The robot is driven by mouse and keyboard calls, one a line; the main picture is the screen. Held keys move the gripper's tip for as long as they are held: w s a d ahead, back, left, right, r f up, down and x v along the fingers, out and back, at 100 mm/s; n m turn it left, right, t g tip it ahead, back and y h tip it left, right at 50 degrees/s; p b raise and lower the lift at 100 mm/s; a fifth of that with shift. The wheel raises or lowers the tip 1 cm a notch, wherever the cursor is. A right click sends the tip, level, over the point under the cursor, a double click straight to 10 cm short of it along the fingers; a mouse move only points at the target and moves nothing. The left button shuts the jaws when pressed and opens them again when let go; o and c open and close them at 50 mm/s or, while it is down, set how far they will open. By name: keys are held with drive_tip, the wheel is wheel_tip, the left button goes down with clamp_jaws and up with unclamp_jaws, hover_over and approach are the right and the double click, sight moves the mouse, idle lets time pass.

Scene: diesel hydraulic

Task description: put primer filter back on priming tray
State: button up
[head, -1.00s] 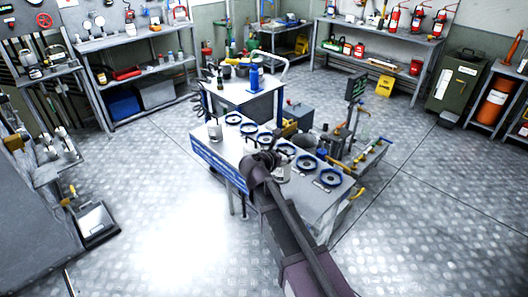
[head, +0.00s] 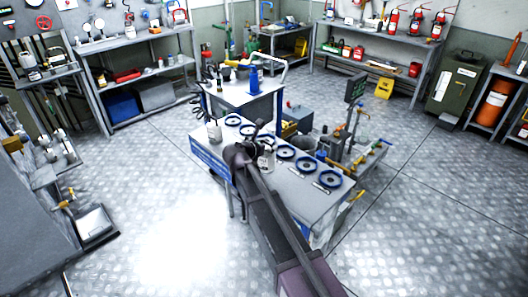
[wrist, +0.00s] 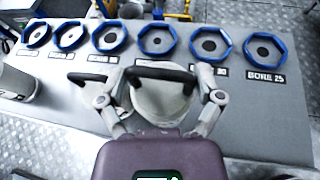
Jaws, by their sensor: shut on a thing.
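My gripper (wrist: 160,104) is closed around a pale, round-bodied object, which I take to be the primer filter (wrist: 160,98). A dark bar crosses its top between the two fingers. In the head view my gripper (head: 258,147) is over the middle of the blue-edged bench, and the pale filter (head: 267,160) shows just beside it. The wrist hides part of the bench below, so I cannot tell how high the filter is held. I cannot clearly pick out a priming tray in either view.
The grey bench (head: 310,203) carries a row of blue rings (head: 285,152), with labels in front of them. A pale cylinder (head: 214,131) stands at its left end, also in the wrist view (wrist: 14,84). A cart (head: 240,92) with a blue bottle stands behind.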

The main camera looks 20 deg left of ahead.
drive_tip(key=shift+w+a+f, duration=0.2)
drive_tip(key=shift+w+a, duration=0.15)
drive_tip(key=shift+a, duration=0.25)
drive_tip(key=shift+d+f+b, duration=0.1)
drive_tip(key=shift+f+b, duration=1.5)
drive_tip(key=shift+b, duration=0.2)
drive_tip(key=shift+f, duration=0.15)
drive_tip(key=o, duration=1.1)
drive_tip(key=shift+c, duration=0.2)
drive_tip(key=shift+s+r, duration=0.2)
drive_tip(key=shift+r, duration=0.1)
drive_tip(key=shift+s+r+p, duration=0.1)
drive_tip(key=shift+s+p, duration=0.2)
drive_tip(key=p+v, duration=0.4)
drive_tip(key=v, duration=0.7)
